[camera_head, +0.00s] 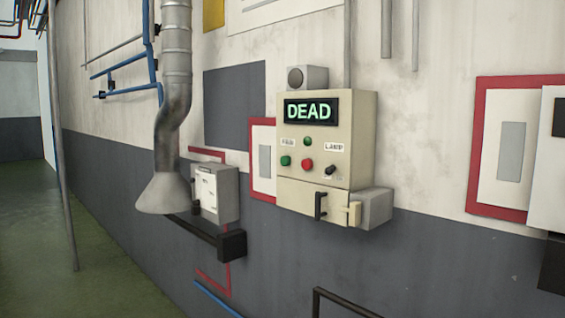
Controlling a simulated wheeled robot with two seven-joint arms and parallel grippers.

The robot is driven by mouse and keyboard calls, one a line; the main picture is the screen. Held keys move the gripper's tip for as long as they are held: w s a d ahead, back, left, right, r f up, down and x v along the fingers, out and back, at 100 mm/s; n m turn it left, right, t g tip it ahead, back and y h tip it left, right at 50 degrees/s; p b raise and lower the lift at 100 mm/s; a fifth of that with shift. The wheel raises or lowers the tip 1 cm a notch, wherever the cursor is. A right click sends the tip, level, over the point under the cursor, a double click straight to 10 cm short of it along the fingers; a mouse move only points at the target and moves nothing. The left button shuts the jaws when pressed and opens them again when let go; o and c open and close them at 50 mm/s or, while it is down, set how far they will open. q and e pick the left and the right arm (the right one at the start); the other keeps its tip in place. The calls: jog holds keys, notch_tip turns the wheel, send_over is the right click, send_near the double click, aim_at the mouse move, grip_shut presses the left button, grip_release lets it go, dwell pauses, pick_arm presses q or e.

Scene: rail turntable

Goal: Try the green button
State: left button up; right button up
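A beige control box (360,140) hangs on the wall right of centre. Its display (310,110) reads "DEAD" in lit green letters. A green button (285,161) sits at the left of the box's front, beside a red button (307,165). A smaller green round piece (308,141) sits above them; I cannot tell whether it is a lamp or a button. A black knob or switch (330,170) is at the right, below a label that seems to read "LAMP". Neither of my grippers shows, and nothing covers the buttons.
A grey metal duct (176,80) with a flared hood stands to the left. A black handle (320,205) projects from the box's lower part. Green floor (85,270) is open at left.

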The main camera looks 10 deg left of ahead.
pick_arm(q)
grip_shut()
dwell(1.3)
